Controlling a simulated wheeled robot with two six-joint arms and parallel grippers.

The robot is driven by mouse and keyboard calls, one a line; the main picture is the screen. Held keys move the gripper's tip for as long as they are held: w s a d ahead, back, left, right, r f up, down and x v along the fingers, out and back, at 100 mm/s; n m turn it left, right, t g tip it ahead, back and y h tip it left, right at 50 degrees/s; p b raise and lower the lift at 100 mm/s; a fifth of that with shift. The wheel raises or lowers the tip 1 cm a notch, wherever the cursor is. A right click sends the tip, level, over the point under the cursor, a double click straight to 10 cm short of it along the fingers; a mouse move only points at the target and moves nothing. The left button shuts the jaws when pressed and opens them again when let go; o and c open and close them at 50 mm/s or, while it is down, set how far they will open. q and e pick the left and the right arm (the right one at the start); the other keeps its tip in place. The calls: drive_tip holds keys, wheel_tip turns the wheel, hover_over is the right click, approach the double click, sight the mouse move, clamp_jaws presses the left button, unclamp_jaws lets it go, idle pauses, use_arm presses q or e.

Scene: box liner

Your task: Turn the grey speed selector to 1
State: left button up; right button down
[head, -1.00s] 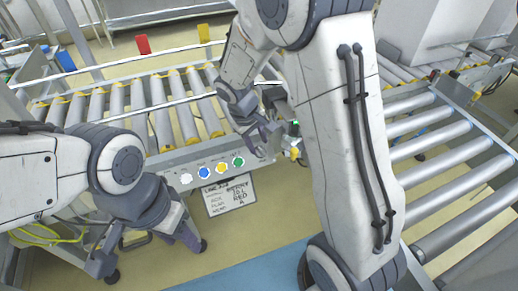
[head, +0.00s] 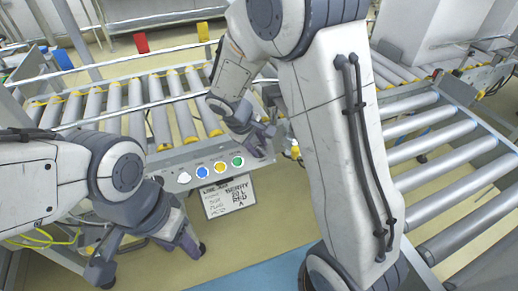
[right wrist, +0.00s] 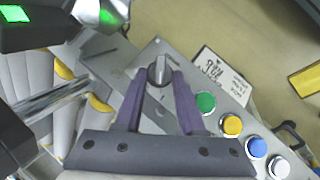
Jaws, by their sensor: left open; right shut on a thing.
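The grey speed selector (right wrist: 158,68) is a small knob with a raised ridge on the metal control panel (head: 211,165). In the right wrist view it sits between the purple fingertips of my right gripper (right wrist: 159,78), which is shut on it. The ridge points toward the top of that picture; the position marks cannot be read. In the head view my right gripper (head: 262,146) is at the panel's right end and the selector is hidden. My left gripper (head: 178,245) is open and empty, low on the left, away from the panel.
Green (right wrist: 205,103), yellow (right wrist: 231,126), blue (right wrist: 256,147) and white (right wrist: 278,167) buttons line the panel beside the selector. A written sign (head: 229,197) hangs below. A roller conveyor (head: 158,120) lies behind; another (head: 440,150) is at the right.

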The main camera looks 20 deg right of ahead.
drive_tip(key=shift+s+a+f+n+h+b, duration=0.1)
drive_tip(key=shift+a+f+n+h+b, duration=0.05)
drive_tip(key=shift+f+n+h+b, duration=0.2)
drive_tip(key=shift+r+n+t, duration=0.15)
drive_tip(key=shift+n+t, duration=0.15)
drive_tip(key=shift+n, duration=0.15)
use_arm(q)
wheel_tip(320, 180, down, 2)
drive_tip(key=shift+f, duration=0.1)
use_arm(e)
drive_tip(key=c, duration=0.9)
unclamp_jaws()
drive_tip(key=shift+r, duration=0.15)
use_arm(q)
wheel_tip(320, 180, up, 4)
drive_tip(key=p, duration=0.3)
use_arm(e)
drive_tip(key=v, duration=1)
drive_tip(key=shift+s+a, duration=0.1)
drive_tip(key=shift+a, duration=0.15)
